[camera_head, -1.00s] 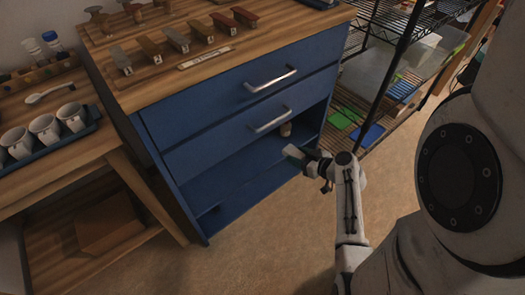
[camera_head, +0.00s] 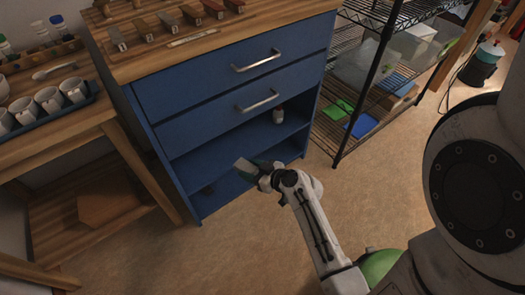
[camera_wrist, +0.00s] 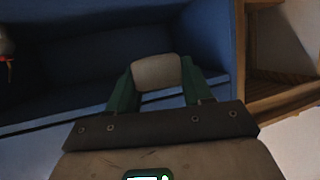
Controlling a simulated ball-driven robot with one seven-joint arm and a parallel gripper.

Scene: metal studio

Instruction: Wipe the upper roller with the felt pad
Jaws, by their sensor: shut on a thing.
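My gripper (camera_head: 258,168) is shut on a pale grey-beige pad (camera_head: 244,165), which looks like the felt pad. In the wrist view the pad (camera_wrist: 156,72) sits between the two green fingers of my gripper (camera_wrist: 155,85). In the head view the gripper and pad are in front of the open lower part of the blue cabinet (camera_head: 240,118). I cannot make out an upper roller in either view.
The worktop (camera_head: 200,45) holds several tagged blocks. A wooden table with a tray of cups (camera_head: 48,98) stands at left, a wire rack (camera_head: 345,120) at right.

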